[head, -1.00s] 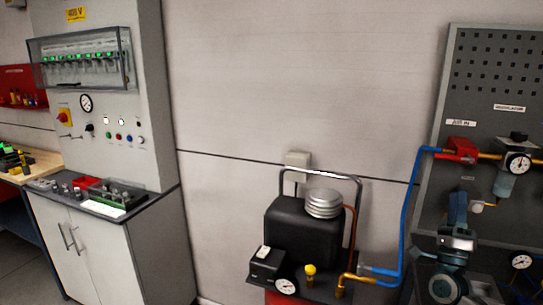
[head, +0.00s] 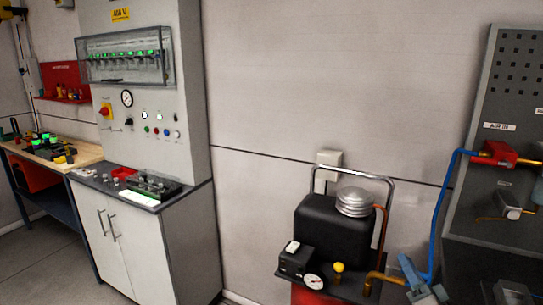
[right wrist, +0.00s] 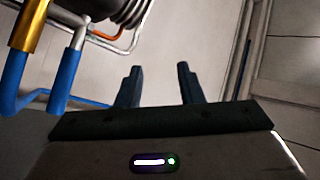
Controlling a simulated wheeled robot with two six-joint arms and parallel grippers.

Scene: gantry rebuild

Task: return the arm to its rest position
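My right gripper (right wrist: 158,72) shows in the right wrist view with its two dark fingers apart and nothing between them. In the head view the right gripper (head: 415,275) is low at the right, in front of the lower blue hose and beside the compressor; part of the arm is cut off by the bottom edge. My left gripper is not in view.
A black compressor (head: 330,229) with a metal frame stands at the lower middle. A blue hose (head: 444,215) rises to a perforated panel (head: 515,80) at the right. A grey cabinet (head: 165,245) and a wooden bench (head: 85,153) are on the left.

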